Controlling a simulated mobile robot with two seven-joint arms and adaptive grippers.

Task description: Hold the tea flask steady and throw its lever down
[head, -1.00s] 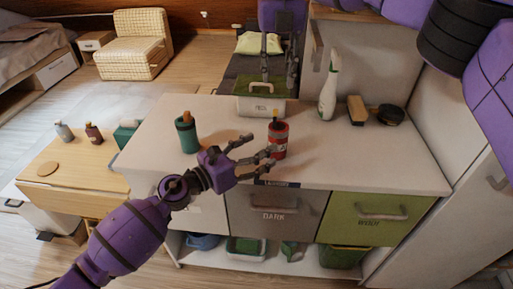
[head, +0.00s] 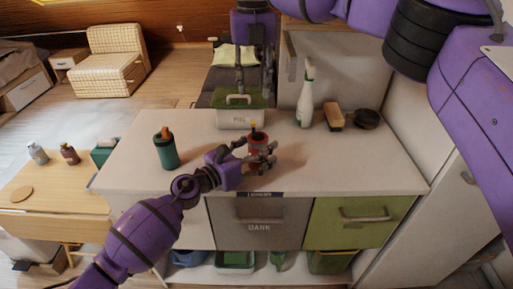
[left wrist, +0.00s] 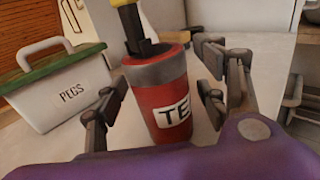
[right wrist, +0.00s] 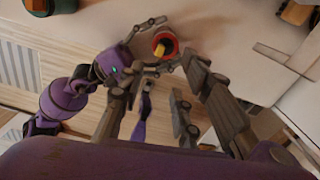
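The tea flask (head: 257,160) is red with a grey rim and a partly visible "TE" label. It stands upright on the counter; it also shows in the left wrist view (left wrist: 160,95). Its lever (left wrist: 134,28), dark with a yellow end, sticks up from the top and leans slightly. My left gripper (head: 262,155) is open, with one finger on each side of the flask; a gap shows at the right finger in the left wrist view. My right gripper (head: 254,86) is open and empty, pointing down beyond the flask; the right wrist view shows the flask top (right wrist: 165,44) ahead of its fingers.
A green flask (head: 165,150) stands left on the white counter (head: 340,165). A "PEGS" box (head: 240,118) with a green lid stands behind the tea flask. A spray bottle (head: 305,98), a brush (head: 333,117) and a dark round item (head: 366,119) stand back right.

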